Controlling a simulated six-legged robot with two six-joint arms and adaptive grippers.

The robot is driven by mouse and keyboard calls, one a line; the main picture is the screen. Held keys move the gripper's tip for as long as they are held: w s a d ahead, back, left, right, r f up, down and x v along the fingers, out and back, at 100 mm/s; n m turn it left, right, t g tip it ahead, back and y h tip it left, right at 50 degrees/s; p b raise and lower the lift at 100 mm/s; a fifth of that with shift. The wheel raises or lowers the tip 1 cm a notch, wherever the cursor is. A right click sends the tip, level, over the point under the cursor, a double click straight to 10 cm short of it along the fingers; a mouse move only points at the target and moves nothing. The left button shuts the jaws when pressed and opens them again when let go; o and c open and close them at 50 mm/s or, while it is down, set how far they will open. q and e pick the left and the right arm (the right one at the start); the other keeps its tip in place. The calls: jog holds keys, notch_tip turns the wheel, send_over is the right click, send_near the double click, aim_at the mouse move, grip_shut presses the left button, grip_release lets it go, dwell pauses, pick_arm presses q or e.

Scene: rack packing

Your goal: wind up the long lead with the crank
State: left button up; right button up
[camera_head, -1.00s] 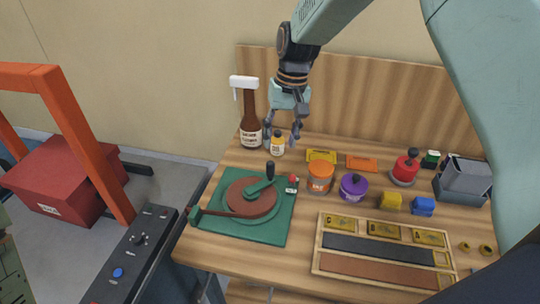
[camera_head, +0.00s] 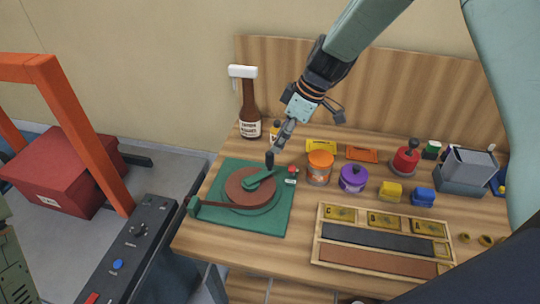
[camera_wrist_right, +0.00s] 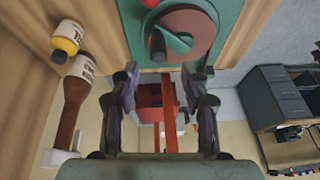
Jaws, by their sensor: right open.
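The crank is a green arm (camera_head: 262,178) with an upright black knob (camera_head: 269,160), on a brown round reel (camera_head: 243,188) set on a green base plate (camera_head: 222,213). A brown strip (camera_head: 222,204), which may be the lead, runs from the reel to a green block (camera_head: 194,206) at the plate's left edge. My right gripper (camera_head: 308,132) is open and empty, above and behind the knob. In the right wrist view the knob (camera_wrist_right: 158,44) shows beyond the two spread fingers (camera_wrist_right: 160,82). My left gripper is not in view.
A wooden tray (camera_head: 316,238) lies at the front right. A red box (camera_head: 66,170) sits at the left.

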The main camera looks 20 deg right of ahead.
aim_at(272, 153)
jog(key=shift+n, duration=0.8)
jog(key=x, duration=0.7)
jog(key=shift+w+f+p, duration=0.15)
jog(key=shift+f+p, duration=0.2)
jog(key=shift+f, duration=0.05)
grip_shut()
